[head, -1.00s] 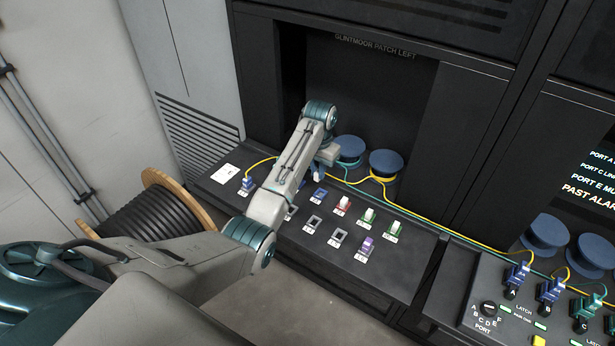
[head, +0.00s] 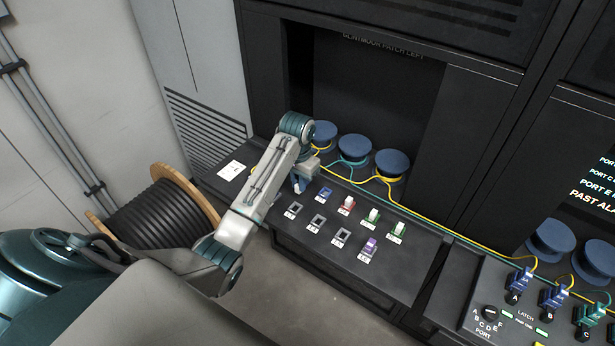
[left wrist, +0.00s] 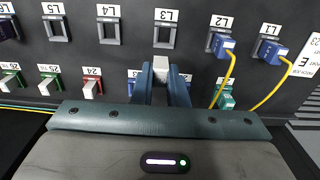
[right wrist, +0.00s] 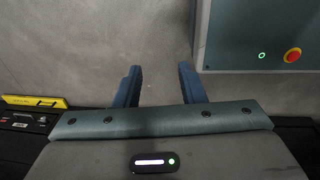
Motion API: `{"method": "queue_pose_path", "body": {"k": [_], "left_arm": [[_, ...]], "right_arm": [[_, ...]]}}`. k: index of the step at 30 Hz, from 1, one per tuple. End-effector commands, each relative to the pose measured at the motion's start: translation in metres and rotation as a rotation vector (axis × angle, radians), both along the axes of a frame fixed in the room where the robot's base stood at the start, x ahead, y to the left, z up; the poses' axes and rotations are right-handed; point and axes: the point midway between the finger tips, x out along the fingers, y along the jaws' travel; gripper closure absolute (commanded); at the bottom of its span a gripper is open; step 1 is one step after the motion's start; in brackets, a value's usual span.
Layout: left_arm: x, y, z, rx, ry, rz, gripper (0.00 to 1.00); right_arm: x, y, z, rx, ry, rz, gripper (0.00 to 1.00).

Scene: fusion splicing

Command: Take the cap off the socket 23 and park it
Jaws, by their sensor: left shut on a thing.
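My left gripper (head: 299,186) is shut on a small pale grey-white cap (left wrist: 160,66), held between its fingertips. In the left wrist view the cap shows just below the empty square frame labelled L3 (left wrist: 165,36). I cannot tell whether it touches the panel. The blue socket 23 (head: 326,194) stands uncapped to the right of the gripper in the head view. It is partly hidden by a finger in the left wrist view (left wrist: 133,78). My right gripper (right wrist: 158,85) is open and empty over grey floor.
Red socket 24 (head: 346,203) and the green sockets (head: 372,216) beside it carry pale caps. More empty frames (head: 317,222) and a purple plug (head: 368,246) stand in the front row. Blue plugs with yellow cords (left wrist: 224,45) sit at L2 and L1. Blue spools (head: 391,162) stand behind.

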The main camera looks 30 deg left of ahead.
Motion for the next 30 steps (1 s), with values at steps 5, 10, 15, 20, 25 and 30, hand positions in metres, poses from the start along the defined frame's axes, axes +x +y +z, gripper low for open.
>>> {"method": "queue_pose_path", "body": {"k": [5, 10, 15, 20, 25, 30], "left_arm": [[-0.017, 0.008, 0.0, 0.002, 0.001, 0.0, 1.0], [-0.015, 0.007, -0.02, -0.001, 0.002, 0.0, 1.0], [-0.015, 0.007, -0.037, 0.0, 0.002, 0.0, 1.0], [-0.015, 0.007, -0.051, 0.0, 0.002, 0.001, 1.0], [-0.015, 0.007, -0.059, 0.0, 0.001, 0.0, 1.0], [-0.015, 0.007, -0.063, 0.0, 0.001, 0.0, 1.0]], "right_arm": [[0.011, -0.005, 0.002, -0.006, -0.014, 0.002, 0.64], [0.008, -0.009, -0.001, -0.01, -0.012, 0.004, 0.64], [0.004, -0.011, -0.003, -0.012, -0.006, 0.004, 0.64], [0.003, -0.011, -0.005, -0.012, -0.005, 0.004, 0.64], [0.003, -0.011, -0.007, -0.012, -0.005, 0.004, 0.64], [0.003, -0.01, -0.007, -0.01, -0.004, 0.003, 0.64]]}}
